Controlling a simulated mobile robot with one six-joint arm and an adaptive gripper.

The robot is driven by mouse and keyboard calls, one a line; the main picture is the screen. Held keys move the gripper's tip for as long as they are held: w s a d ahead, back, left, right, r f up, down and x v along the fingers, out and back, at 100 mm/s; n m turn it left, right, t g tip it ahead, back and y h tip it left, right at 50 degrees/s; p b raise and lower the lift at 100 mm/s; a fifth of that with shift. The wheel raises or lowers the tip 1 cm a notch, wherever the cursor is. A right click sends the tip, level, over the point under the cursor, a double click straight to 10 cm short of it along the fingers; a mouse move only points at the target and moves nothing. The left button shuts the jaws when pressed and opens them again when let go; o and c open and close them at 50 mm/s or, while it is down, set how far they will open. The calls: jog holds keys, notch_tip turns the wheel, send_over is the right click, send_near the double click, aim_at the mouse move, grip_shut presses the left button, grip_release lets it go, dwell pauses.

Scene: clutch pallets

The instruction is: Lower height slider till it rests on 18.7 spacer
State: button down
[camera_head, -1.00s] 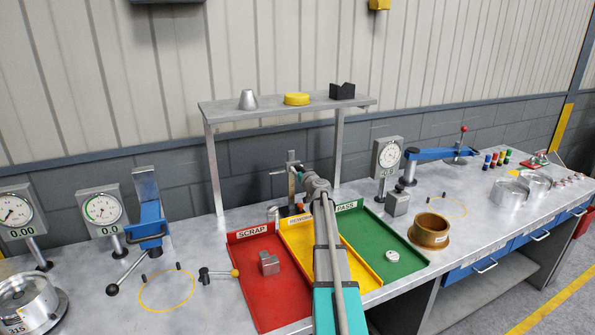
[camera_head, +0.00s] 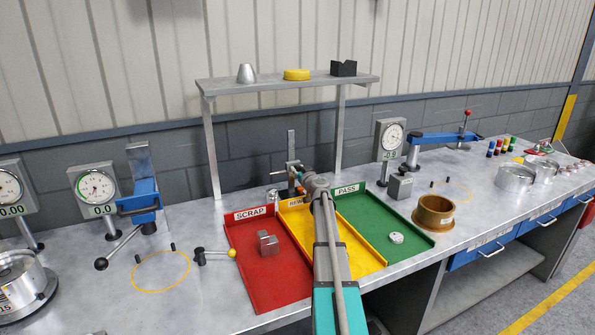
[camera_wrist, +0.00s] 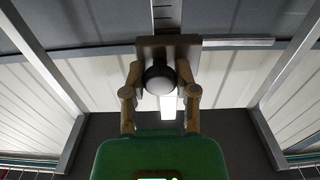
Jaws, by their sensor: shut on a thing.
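The height gauge's upright column (camera_head: 291,144) stands at the back of the bench, behind the REWORK tray. Its slider (camera_wrist: 187,46) is a dark block around the scaled column in the wrist view, with a round dark knob (camera_wrist: 160,79) on its front. My gripper (camera_wrist: 161,80) has its two tan fingers closed on either side of the knob; it also shows in the head view (camera_head: 299,179). The slider sits low on the column, with much bare column above it. I cannot make out the 18.7 spacer; my gripper and arm hide the gauge's foot.
Red SCRAP (camera_head: 268,284), yellow REWORK (camera_head: 365,262) and green PASS (camera_head: 384,224) trays lie in front of the gauge. A small silver cylinder (camera_head: 273,196) stands left of it. A shelf (camera_head: 225,88) on posts spans above and behind.

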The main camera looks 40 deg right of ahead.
notch_tip(320, 180, down, 3)
jog(key=shift+f+b, duration=0.1)
jog(key=shift+b, duration=1.1)
jog(key=shift+c, duration=1.9)
grip_release()
jog(key=shift+s, duration=0.15)
jog(key=v, duration=1.1)
jog(key=shift+s+a, duration=0.2)
jog(key=shift+s, duration=0.1)
